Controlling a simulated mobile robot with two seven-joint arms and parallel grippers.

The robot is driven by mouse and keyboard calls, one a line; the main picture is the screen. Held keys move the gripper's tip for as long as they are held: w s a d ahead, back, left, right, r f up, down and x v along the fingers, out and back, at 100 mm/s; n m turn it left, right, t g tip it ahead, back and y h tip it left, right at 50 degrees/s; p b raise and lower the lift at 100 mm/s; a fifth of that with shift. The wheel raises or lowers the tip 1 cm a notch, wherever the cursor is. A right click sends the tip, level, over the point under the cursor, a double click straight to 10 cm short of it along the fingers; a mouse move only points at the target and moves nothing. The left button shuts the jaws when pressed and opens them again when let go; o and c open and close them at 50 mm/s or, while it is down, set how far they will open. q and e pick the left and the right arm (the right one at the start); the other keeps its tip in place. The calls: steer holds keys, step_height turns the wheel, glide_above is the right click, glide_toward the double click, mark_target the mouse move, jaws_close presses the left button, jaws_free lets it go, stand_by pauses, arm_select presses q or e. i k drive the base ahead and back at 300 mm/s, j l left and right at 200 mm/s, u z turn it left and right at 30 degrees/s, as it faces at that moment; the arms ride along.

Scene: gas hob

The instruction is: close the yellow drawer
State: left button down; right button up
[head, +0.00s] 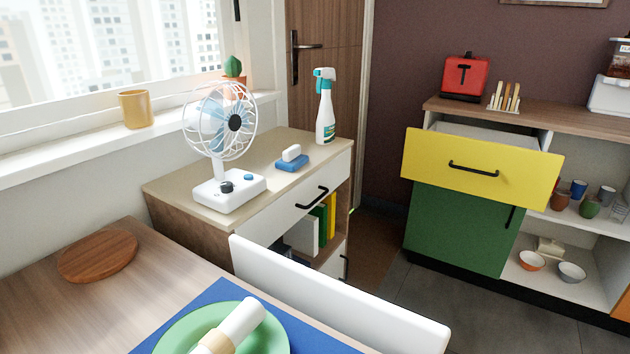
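The yellow drawer (439,178) is at the right of the head view, in the upper left part of a sideboard. It is pulled out, and its pale inside shows behind the yellow front. A black bar handle (473,169) is on the middle of the front. Neither of my grippers is in view, and nothing touches the drawer.
A green cupboard door (455,232) is below the drawer, beside open shelves with cups and bowls. A red toaster (465,77) stands on the sideboard. A white chair back (335,305), a table and a low cabinet with a fan (220,125) fill the left. Grey floor (440,300) is free before the sideboard.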

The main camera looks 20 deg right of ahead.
mark_target(510, 168)
steer(key=z, duration=1.45)
